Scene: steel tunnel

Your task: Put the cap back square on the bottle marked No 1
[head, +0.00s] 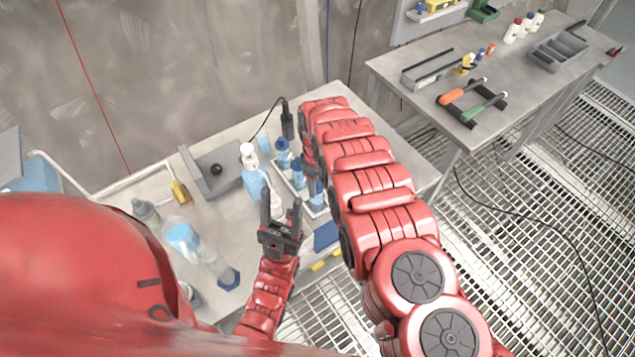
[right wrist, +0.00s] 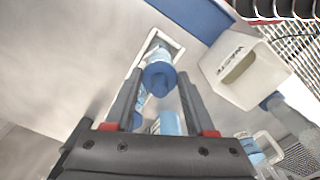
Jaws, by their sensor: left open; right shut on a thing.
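Blue-capped bottles (head: 283,152) stand in a white tray on the grey table in the head view; I cannot read which is marked No 1. My right gripper (right wrist: 160,84) is shut on a blue cap (right wrist: 158,77), which shows between its fingertips in the right wrist view. A pale bottle body shows beside and behind this cap; I cannot tell whether the cap is seated on it. My right arm largely hides the right gripper in the head view. My left gripper (head: 281,215) is open and empty, fingers up, in front of the spray bottle (head: 255,180).
A white box marked WASTE (right wrist: 240,70) stands right of the gripper in the right wrist view. A clear bottle (head: 190,240) and a blue hexagonal piece (head: 228,278) are at the table's left. A second bench (head: 520,85) with tools stands at the back right.

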